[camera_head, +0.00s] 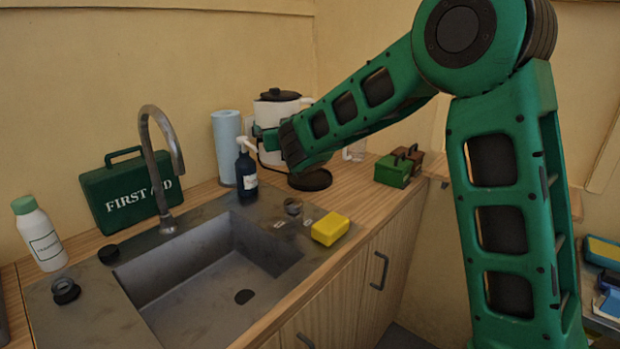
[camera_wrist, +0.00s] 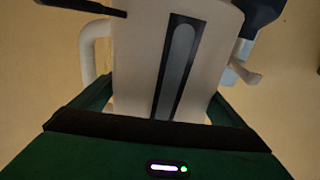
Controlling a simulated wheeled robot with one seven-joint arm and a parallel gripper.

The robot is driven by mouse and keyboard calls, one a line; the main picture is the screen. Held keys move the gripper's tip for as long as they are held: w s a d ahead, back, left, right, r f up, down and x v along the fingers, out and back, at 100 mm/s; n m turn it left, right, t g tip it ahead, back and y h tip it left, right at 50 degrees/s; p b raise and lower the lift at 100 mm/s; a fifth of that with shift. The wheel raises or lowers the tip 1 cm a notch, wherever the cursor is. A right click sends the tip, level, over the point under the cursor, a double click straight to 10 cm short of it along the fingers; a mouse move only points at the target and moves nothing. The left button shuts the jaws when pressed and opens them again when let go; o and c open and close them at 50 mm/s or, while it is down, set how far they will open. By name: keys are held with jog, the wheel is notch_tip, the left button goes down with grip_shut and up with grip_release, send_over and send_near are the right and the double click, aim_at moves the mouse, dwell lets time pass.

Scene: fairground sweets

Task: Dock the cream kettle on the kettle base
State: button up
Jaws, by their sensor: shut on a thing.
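The cream kettle (camera_head: 277,112), with a black lid, is upright at the back right of the counter in the head view. My gripper (camera_head: 268,137) is shut on its body; my forearm hides part of the kettle. The kettle base (camera_head: 312,181), a flat black disc, lies on the wooden counter to the right of and below the kettle in the picture. The kettle's underside and any gap below it are hidden. In the wrist view the kettle body (camera_wrist: 205,55) fills the middle between my fingers, with a dark window strip and its handle (camera_wrist: 88,50) at the left.
A dark spray bottle (camera_head: 246,176) and a blue paper roll (camera_head: 226,145) stand close left of the kettle. The sink, tall tap (camera_head: 166,190) and yellow sponge (camera_head: 330,228) are nearer.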

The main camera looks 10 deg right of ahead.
jog(key=shift+w+d+r, duration=0.1)
jog(key=shift+d, duration=0.25)
jog(key=w+d+f, duration=0.6)
jog(key=d+f, duration=0.3)
jog(key=f, duration=0.2)
jog(key=shift+w+d, duration=0.3)
jog(key=o, duration=1.2)
jog(key=shift+f, duration=0.1)
jog(key=shift+s, duration=0.1)
jog(key=s, duration=0.7)
jog(key=shift+s+d, duration=0.1)
jog(key=shift+d, duration=0.05)
